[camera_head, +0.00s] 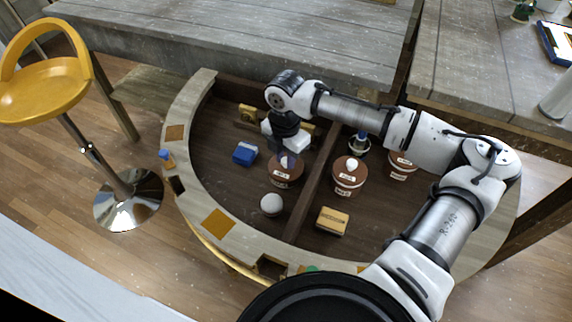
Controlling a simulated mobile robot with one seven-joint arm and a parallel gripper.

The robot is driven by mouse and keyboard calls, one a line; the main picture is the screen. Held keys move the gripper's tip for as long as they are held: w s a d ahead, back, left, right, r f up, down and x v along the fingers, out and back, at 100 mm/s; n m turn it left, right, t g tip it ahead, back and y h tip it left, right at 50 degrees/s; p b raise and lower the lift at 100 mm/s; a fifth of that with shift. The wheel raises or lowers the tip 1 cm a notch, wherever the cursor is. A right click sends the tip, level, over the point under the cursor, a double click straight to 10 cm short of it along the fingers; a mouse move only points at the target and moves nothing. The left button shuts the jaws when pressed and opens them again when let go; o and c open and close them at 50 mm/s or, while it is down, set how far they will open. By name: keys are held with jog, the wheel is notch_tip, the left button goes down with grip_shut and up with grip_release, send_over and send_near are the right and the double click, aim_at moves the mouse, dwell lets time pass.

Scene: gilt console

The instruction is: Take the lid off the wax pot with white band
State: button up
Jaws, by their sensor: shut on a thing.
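Three brown wax pots with pale labels stand on the dark console top: a left pot (283,181), a middle pot (347,187) and a right pot (399,172). The middle pot has its lid on, with a white knob (351,164). I cannot tell for certain which pot is the one with the white band. My gripper (288,156) points down over the left pot and is shut on its lid's knob (287,163). The lid appears still seated on the pot. The fingertips are small and partly hidden. My forearm partly covers the right pot.
A blue box (245,153) lies left of the left pot, a white ball (271,205) in front, and a tan box (332,221) front right. A divider (312,199) runs between the left and middle pots. Brass items (248,115) and a metal-and-blue object (359,143) stand behind.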

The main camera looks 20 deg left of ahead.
jog(key=shift+r, duration=0.15)
notch_tip(320, 180, up, 20)
jog(key=b, duration=0.2)
dwell(0.3)
